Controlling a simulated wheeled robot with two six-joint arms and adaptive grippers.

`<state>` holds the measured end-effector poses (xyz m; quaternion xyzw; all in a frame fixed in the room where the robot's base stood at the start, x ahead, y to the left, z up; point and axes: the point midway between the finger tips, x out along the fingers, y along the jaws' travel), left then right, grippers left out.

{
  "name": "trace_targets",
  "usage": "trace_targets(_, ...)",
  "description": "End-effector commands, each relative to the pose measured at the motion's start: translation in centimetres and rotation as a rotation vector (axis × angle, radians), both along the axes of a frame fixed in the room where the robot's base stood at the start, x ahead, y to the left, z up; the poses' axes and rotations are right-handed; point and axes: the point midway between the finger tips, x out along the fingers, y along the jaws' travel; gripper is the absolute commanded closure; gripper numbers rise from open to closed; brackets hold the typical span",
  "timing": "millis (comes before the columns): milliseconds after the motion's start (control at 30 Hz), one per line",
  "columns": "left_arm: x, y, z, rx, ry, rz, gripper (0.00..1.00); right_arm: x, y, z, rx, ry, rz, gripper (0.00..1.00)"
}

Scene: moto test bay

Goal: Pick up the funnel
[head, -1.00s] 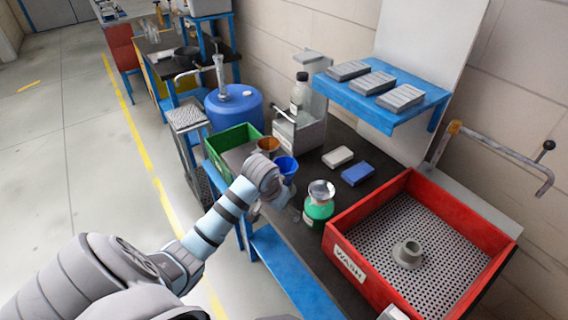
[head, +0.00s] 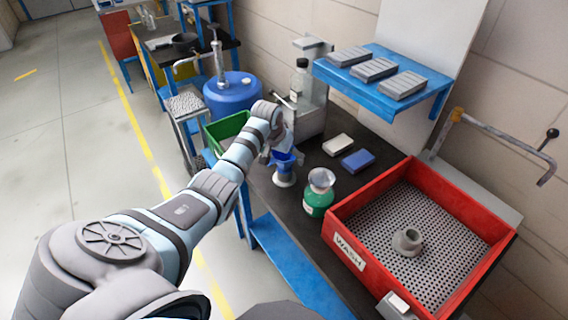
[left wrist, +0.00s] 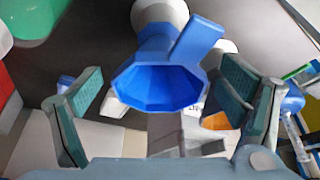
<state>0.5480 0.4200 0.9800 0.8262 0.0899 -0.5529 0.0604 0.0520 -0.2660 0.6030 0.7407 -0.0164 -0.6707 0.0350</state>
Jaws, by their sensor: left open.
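The funnel (head: 286,162) is blue, with a wide faceted mouth and a side tab. In the left wrist view the funnel (left wrist: 160,86) lies between my fingers with its mouth toward the camera. Its narrow end meets a white round piece (left wrist: 160,12), which shows as a white base (head: 284,181) in the head view. My left gripper (head: 279,148) is at the funnel, partly covering it. In the left wrist view its fingers (left wrist: 162,80) are open, one on each side, with visible gaps. My right gripper is not in view.
A green bottle (head: 317,204) with a silvery top stands close right of the funnel. Behind are a white block (head: 338,145), a blue block (head: 357,160) and a grey caddy (head: 309,121). A green bin (head: 222,128) is left; a red wash tray (head: 343,240) is right.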

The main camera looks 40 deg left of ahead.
Motion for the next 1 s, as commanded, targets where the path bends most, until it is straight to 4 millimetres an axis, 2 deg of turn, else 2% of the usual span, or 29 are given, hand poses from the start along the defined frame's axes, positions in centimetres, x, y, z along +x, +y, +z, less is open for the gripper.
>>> trace_targets(67,0.2,0.0,-0.8,-0.001,0.0,0.001,0.1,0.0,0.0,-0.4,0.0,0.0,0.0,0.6)
trace_targets(233,0.2,0.1,-0.7,0.0,-0.001,0.0,0.1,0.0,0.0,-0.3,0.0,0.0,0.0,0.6)
trace_targets(567,0.2,0.1,-0.7,0.0,-0.001,0.0,0.62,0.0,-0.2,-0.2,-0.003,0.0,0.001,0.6)
trace_targets(867,0.2,0.1,-0.4,0.0,-0.002,0.0,0.62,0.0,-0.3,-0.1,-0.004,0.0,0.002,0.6)
trace_targets(1000,0.3,0.1,1.2,0.002,-0.005,-0.001,0.62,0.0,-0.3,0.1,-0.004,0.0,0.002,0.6)
